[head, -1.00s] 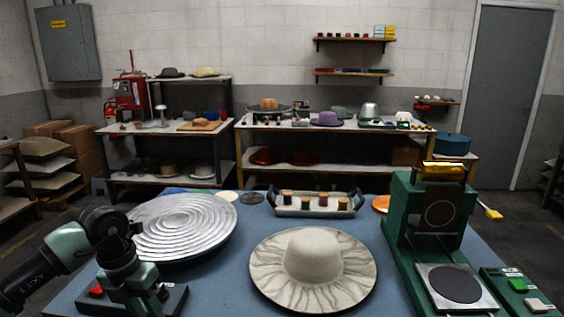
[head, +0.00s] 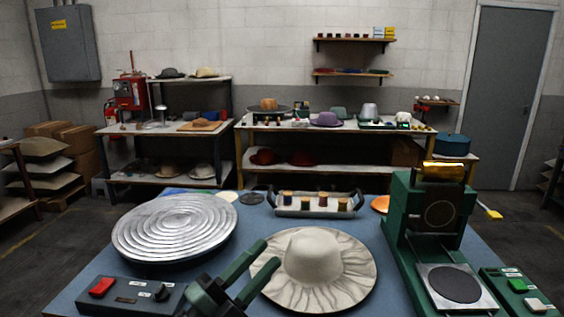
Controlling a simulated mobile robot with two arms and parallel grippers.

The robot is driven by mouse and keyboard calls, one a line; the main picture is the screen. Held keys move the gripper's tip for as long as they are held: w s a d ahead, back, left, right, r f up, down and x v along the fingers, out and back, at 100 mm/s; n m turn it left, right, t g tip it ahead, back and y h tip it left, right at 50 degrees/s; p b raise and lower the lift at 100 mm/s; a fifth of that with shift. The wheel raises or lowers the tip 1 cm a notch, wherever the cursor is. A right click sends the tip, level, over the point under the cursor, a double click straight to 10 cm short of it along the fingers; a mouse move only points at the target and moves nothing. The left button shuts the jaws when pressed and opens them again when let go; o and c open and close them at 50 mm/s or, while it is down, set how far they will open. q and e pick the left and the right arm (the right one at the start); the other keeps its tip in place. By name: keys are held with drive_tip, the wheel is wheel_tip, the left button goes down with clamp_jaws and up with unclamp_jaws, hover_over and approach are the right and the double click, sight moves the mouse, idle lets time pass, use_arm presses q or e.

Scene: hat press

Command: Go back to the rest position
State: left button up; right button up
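My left gripper (head: 267,257) shows at the bottom middle, with two green fingers apart and nothing between them. Its fingers point up and to the right. In the view they overlap the left edge of the brim of a pale hat (head: 314,258); I cannot tell how high above it they are. The hat lies on the blue table (head: 60,298), its wide brim wrinkled. To the left of the gripper is a dark control box (head: 125,297) with a red button (head: 102,287) and small switches. My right gripper is not in view.
A round ridged metal plate (head: 175,226) stands on the left of the table. A green press (head: 432,225) stands on the right beside a green control box (head: 520,288). A tray of thread spools (head: 316,203) is at the back. Shelves of hats stand behind.

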use_arm(q)
drive_tip(key=w+a+f+n+t+y, duration=0.2)
drive_tip(key=a+f+n+t+y, duration=0.3)
drive_tip(key=a+n+y, duration=0.45)
drive_tip(key=s+a+f+n+g+y, duration=0.3)
drive_tip(key=s+f+n+g, duration=0.15)
drive_tip(key=f, duration=0.35)
drive_tip(key=s+a+f+n+g+y, duration=0.3)
drive_tip(key=a+f+n+y, duration=0.15)
drive_tip(key=f, duration=0.35)
drive_tip(key=s+f+n+g+h, duration=0.1)
drive_tip(key=s+f+g, duration=0.5)
drive_tip(key=s, duration=0.4)
drive_tip(key=s+f+n+g, duration=0.2)
drive_tip(key=s+f+g, duration=0.2)
drive_tip(key=s+f, duration=0.55)
wheel_tip(320, 180, down, 23)
drive_tip(key=s+g, duration=0.1)
drive_tip(key=s, duration=0.2)
drive_tip(key=s+a+f+g, duration=0.1)
drive_tip(key=s+a+f, duration=0.1)
drive_tip(key=s+f, duration=1.4)
drive_tip(key=shift+s+a+f, duration=0.3)
drive_tip(key=shift+s+a, duration=0.05)
drive_tip(key=shift+a, duration=0.05)
